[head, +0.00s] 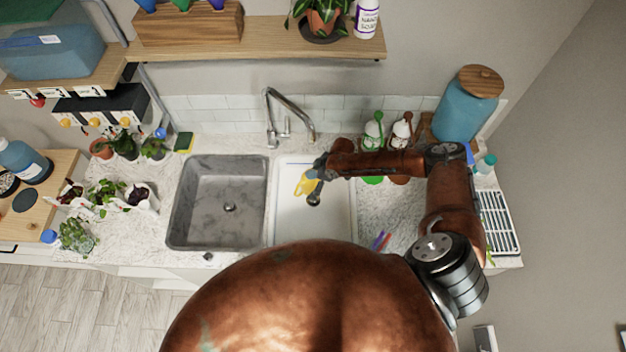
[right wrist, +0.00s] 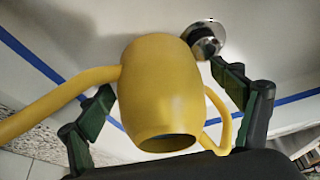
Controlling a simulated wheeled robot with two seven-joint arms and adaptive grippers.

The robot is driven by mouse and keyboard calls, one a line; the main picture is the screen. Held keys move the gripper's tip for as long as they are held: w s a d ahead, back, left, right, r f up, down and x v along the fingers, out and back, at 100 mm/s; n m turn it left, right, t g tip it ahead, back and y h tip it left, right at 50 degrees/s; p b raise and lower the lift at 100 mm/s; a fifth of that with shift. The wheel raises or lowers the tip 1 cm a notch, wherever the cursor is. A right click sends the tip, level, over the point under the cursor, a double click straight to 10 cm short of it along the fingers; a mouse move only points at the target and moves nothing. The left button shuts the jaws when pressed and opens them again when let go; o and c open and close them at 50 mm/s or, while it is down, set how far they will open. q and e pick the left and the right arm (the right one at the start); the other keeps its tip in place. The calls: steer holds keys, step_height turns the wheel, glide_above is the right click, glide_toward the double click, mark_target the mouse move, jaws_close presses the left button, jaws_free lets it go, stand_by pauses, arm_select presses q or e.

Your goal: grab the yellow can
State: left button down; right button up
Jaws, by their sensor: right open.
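The yellow can (head: 305,184) is a small watering can with a spout and a handle. It is in the white sink basin (head: 290,225), beside the drain. In the right wrist view the yellow can (right wrist: 160,85) fills the middle, its open mouth toward the camera, spout to the left and handle to the right. My right gripper (head: 316,172) is over the white basin at the can. In the right wrist view its fingers (right wrist: 165,98) are open, one on each side of the can's body. My left gripper is not in view.
A grey stone basin (head: 182,215) lies left of the white one, with a faucet (head: 272,120) behind. Potted plants (head: 120,195) stand on the left counter. Bottles (head: 373,132) and a large blue jar (head: 465,108) stand behind my right arm. A wooden shelf (head: 260,45) hangs above.

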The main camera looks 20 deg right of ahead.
steer(key=shift+c, duration=0.3)
steer(key=c, duration=1.7)
steer(key=shift+c, duration=1.2)
